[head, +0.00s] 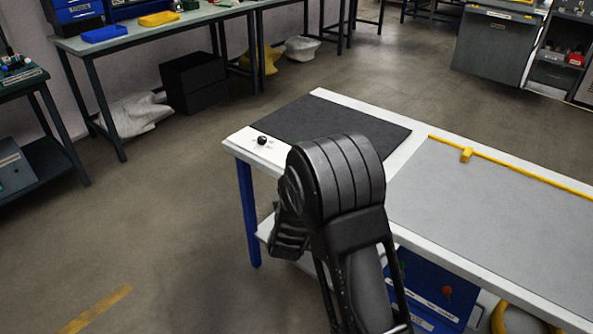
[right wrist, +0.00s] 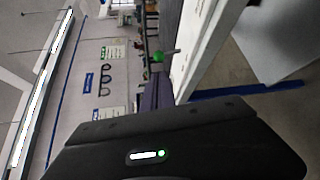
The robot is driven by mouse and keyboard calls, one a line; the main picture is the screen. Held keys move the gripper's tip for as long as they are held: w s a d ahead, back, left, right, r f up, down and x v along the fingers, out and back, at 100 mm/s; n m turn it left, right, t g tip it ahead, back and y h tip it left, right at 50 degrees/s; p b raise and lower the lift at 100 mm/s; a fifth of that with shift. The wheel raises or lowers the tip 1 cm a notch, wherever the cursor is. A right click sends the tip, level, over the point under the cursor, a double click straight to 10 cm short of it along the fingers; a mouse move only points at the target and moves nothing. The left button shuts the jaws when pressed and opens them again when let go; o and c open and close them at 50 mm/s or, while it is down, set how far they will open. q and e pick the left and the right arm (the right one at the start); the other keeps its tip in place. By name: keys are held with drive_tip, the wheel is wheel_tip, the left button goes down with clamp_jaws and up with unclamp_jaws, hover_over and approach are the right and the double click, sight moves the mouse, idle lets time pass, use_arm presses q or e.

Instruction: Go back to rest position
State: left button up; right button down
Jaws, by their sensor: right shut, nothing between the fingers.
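One dark arm of mine (head: 340,190) comes up from the bottom of the head view, in front of the near edge of the white-edged table. Its bent joint hides part of the table edge. In the right wrist view, the dark body of my right gripper (right wrist: 180,135) with a small green light fills the bottom. It is shut and holds nothing; its fingertips are not clearly seen. My left gripper is not in view.
The table (head: 425,150) carries a black mat (head: 330,128), a grey surface (head: 500,220), a small black knob (head: 262,140) and a yellow bar (head: 510,166). A blue panel (head: 430,290) sits below it. The floor (head: 180,240) to the left is open.

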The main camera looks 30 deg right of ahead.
drive_tip(key=shift+s+a, duration=0.1)
drive_tip(key=shift+s, duration=0.05)
idle(0.5)
drive_tip(key=s+a+f+m+g+y+p, duration=0.1)
drive_tip(key=s+a+f+m+g+y, duration=0.15)
drive_tip(key=a+f+m+y, duration=0.4)
drive_tip(key=s+a+f+m+g+y+p, duration=0.1)
drive_tip(key=s+a+f+m+y, duration=0.15)
drive_tip(key=a+f, duration=0.75)
drive_tip(key=s+a+f+m+g+y+p, duration=0.2)
drive_tip(key=s+a+f+g, duration=0.2)
drive_tip(key=s+a, duration=0.5)
drive_tip(key=s+a+f+m+g+y+p, duration=0.2)
drive_tip(key=s+a+f+g, duration=0.3)
drive_tip(key=s, duration=1.2)
drive_tip(key=a+m+y, duration=0.1)
drive_tip(key=a, duration=0.3)
drive_tip(key=shift+s+y+p, duration=0.15)
drive_tip(key=shift+y+p, duration=0.15)
